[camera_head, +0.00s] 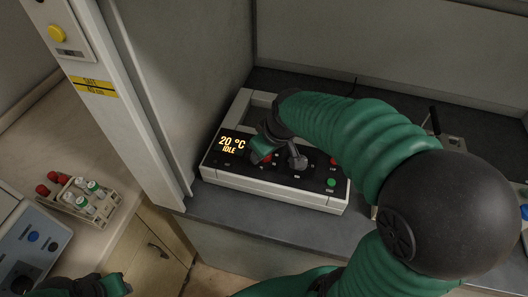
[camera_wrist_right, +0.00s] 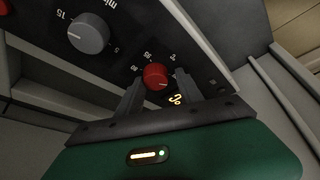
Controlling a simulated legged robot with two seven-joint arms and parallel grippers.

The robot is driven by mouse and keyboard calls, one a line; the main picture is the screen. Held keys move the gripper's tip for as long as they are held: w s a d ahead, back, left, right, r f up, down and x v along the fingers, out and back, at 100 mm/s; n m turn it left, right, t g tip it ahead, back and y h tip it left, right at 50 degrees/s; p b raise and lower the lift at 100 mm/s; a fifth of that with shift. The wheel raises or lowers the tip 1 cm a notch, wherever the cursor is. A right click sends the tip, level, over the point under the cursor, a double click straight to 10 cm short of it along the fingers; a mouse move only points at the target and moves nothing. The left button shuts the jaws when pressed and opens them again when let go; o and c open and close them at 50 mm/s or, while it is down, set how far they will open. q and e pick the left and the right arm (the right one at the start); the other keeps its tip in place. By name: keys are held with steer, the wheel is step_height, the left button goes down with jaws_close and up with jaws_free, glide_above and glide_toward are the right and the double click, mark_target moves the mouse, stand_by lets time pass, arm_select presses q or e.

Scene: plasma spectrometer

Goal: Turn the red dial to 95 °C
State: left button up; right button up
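The red dial (camera_wrist_right: 155,76) is on the black panel of a white device (camera_head: 273,188). The device's display (camera_head: 231,144) reads 20 °C and IDLE. In the right wrist view my right gripper (camera_wrist_right: 158,90) is open, with one finger on each side of the red dial and a visible gap to it. In the head view my right gripper (camera_head: 265,146) is over the panel beside the display and partly covers the red dial (camera_head: 264,158). Part of my left gripper (camera_head: 115,285) shows at the bottom left; its fingers are not clear.
A grey dial (camera_wrist_right: 89,33) is close to the red one on the same panel. The panel also has a red button (camera_head: 333,161) and a green button (camera_head: 330,182). A white upright post (camera_head: 125,100) stands left of the device. A rack of vials (camera_head: 83,199) is at the left.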

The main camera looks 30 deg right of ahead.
steer(key=shift+d, duration=0.4)
steer(key=shift+d+f, duration=0.1)
steer(key=shift+c, duration=0.5)
steer(key=shift+a, duration=0.3)
steer(key=c, duration=0.7)
arm_select(q)
steer(key=shift+d, duration=0.3)
arm_select(e)
steer(key=shift+d, duration=0.15)
jaws_close()
steer(key=shift+w, duration=0.1)
